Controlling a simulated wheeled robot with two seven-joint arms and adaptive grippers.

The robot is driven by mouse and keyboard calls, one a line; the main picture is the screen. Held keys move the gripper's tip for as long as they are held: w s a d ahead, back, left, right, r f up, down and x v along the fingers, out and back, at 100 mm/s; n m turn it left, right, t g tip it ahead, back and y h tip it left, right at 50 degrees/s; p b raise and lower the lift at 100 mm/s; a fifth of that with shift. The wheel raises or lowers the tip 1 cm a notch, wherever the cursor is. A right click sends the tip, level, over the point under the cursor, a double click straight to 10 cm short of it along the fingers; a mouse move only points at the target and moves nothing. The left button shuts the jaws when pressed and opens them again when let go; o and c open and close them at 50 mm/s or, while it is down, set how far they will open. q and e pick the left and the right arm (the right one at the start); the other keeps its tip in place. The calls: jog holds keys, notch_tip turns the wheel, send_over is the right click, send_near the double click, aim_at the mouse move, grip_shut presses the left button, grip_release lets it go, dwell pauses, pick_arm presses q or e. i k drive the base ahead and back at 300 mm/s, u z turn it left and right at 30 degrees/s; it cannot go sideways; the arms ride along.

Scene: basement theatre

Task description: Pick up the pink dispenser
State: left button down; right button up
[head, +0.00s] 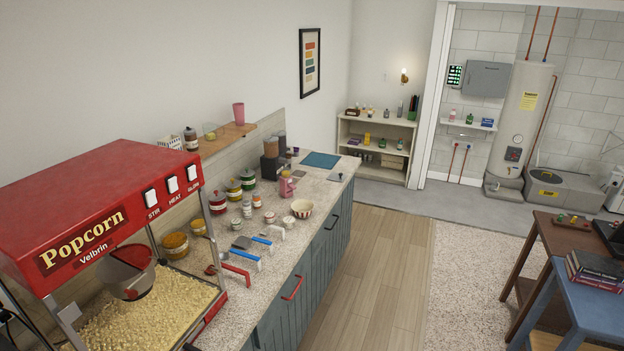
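A small pink object (287,186), which looks like the pink dispenser, stands upright on the speckled counter (318,190) toward its far end. It is in front of a dark machine with a brown-filled top (270,162). Neither of my grippers shows in the head view.
A red popcorn machine (100,215) fills the near left. Jars (217,203), small tubs and blue- and red-handled scoops (243,258) crowd the counter. A pink cup (238,113) stands on the wall shelf. The wooden floor (375,270) beside the cabinets is clear; tables stand at right.

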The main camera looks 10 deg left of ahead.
aim_at(286, 189)
jog(key=u, duration=0.1)
jog(key=i, duration=0.95)
jog(key=u, duration=0.35)
